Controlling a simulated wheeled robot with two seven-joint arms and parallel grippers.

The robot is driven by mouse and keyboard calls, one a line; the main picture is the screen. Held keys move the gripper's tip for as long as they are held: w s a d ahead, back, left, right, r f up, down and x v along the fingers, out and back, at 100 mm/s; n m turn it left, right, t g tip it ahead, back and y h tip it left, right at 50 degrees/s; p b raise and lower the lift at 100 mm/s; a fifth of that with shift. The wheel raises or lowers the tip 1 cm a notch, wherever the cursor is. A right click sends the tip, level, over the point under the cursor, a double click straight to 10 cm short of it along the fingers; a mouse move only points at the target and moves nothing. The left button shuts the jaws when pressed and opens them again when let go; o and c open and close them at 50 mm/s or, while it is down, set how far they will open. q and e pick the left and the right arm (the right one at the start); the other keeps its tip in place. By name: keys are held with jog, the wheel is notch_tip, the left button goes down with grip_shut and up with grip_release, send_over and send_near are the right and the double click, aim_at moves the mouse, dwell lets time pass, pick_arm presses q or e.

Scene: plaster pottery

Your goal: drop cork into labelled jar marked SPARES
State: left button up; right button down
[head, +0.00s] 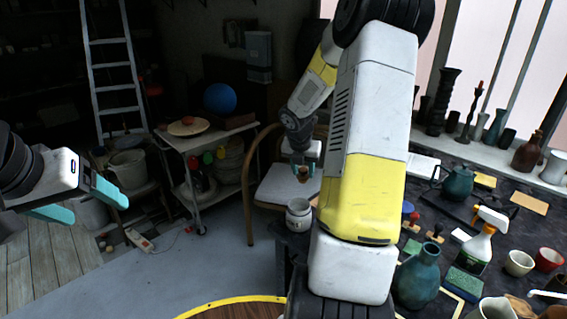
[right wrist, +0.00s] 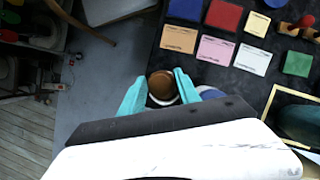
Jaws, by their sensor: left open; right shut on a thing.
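My right gripper (head: 303,167) is shut on a brown cork (head: 303,177), held above a small pale jar (head: 299,214) at the table's left corner. In the right wrist view the cork (right wrist: 161,85) sits between the teal fingers, and the jar's white rim (right wrist: 160,103) shows partly behind it. The cork is above the jar, apart from it in the head view. Writing on the jar is too small to read. My left gripper (head: 97,207) is open and empty at the far left, away from the table.
A dark table (head: 455,205) holds a teal vase (head: 417,275), a spray bottle (head: 477,248), cups and stamps. Coloured cards (right wrist: 217,50) lie near the jar in the wrist view. A chair (head: 280,187) and a trolley (head: 205,140) stand behind. My right arm hides part of the table.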

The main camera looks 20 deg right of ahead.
aim_at(302, 178)
jog(key=shift+f, duration=2.6)
jog(key=c, duration=0.8)
grip_release()
jog(key=v, duration=0.7)
jog(key=shift+s+a+r, duration=0.1)
jog(key=shift+s+r, duration=0.05)
jog(key=shift+r, duration=0.25)
